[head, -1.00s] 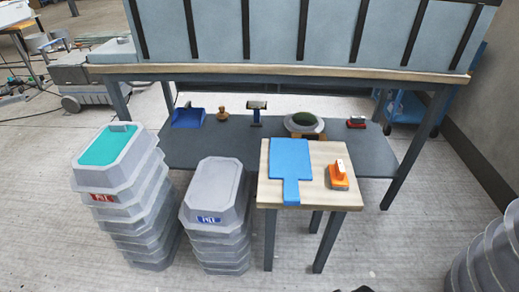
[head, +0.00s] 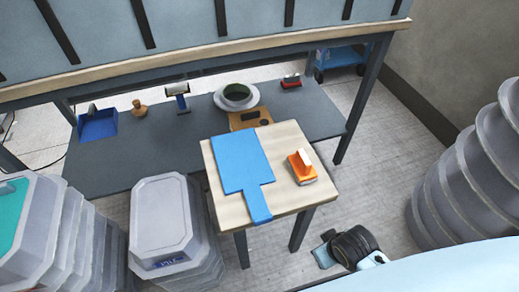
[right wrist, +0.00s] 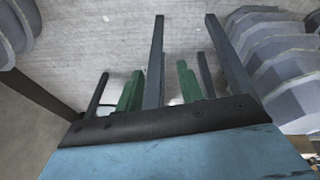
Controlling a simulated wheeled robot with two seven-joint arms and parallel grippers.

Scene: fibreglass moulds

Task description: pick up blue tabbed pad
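The blue tabbed pad (head: 240,162) lies flat on a small wooden-topped table (head: 288,138). Its narrow tab (head: 257,204) points toward me and reaches the table's front edge. Nothing is gripping it. What appears to be my right gripper (head: 326,250) is low at the front right of the table in the head view, apart from the pad. It is too small and foreshortened to tell whether it is open or shut. The right wrist view does not clearly show its fingers or the pad. My left gripper is not in view.
An orange block tool (head: 302,168) sits right of the pad. Grey mould stacks stand at left (head: 160,220) and right (head: 480,175). Behind, a low dark shelf (head: 200,140) holds a blue dustpan (head: 97,124) and a bowl (head: 237,95).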

